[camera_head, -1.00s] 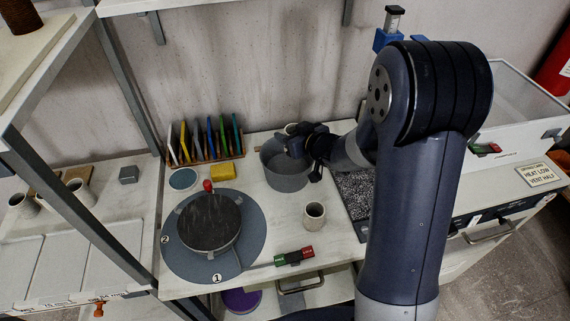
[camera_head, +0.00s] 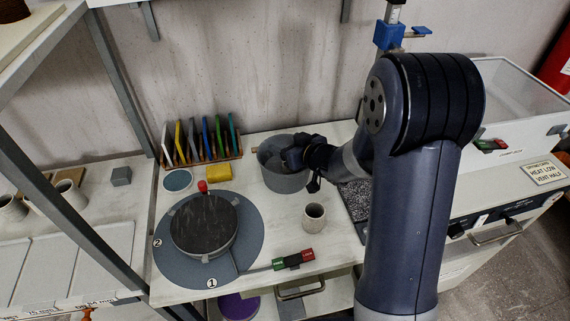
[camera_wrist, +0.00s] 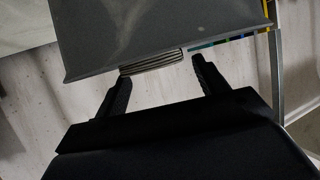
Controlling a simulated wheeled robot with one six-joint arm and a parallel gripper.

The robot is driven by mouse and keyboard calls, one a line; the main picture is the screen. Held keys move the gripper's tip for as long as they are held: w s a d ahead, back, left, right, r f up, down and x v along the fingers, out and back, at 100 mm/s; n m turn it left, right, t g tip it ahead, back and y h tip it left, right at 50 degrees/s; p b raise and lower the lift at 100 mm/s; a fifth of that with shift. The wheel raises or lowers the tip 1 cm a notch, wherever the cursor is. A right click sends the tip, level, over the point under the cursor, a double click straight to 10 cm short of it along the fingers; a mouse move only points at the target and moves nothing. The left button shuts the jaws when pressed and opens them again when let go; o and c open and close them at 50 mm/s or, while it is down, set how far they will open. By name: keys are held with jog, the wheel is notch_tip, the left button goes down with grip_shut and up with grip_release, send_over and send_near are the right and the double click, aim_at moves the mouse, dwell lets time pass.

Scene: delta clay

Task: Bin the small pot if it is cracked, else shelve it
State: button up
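A small pale pot (camera_head: 314,216) stands upright on the bench; I cannot tell from here whether it is cracked. A round grey bin (camera_head: 283,180) stands behind it. My gripper (camera_head: 289,158) is over the mouth of the bin and hides part of its inside. In the wrist view the two dark fingers (camera_wrist: 160,75) stand apart. A ribbed grey thing (camera_wrist: 152,63) shows between their tips, with no clear contact. A broad grey surface (camera_wrist: 150,30) fills the top of that view. I cannot make out a pot in the bin.
A turntable (camera_head: 204,225), a yellow sponge (camera_head: 219,173) and a rack of coloured tiles (camera_head: 203,140) are left of the bin. A red and green switch (camera_head: 293,259) lies in front. More pots (camera_head: 70,193) stand on the left shelf. A dark speckled pad (camera_head: 355,198) is at right.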

jog(key=shift+o, duration=0.2)
jog(key=v, duration=1)
jog(key=shift+s+d+r, duration=0.15)
jog(key=shift+s+d, duration=0.05)
jog(key=shift+s, duration=0.1)
jog(key=x, duration=1.1)
jog(key=shift+r, duration=0.15)
jog(key=shift+s+r+p, duration=0.1)
jog(key=shift+r+p, duration=1.55)
jog(key=shift+r, duration=0.05)
jog(key=shift+f, duration=0.2)
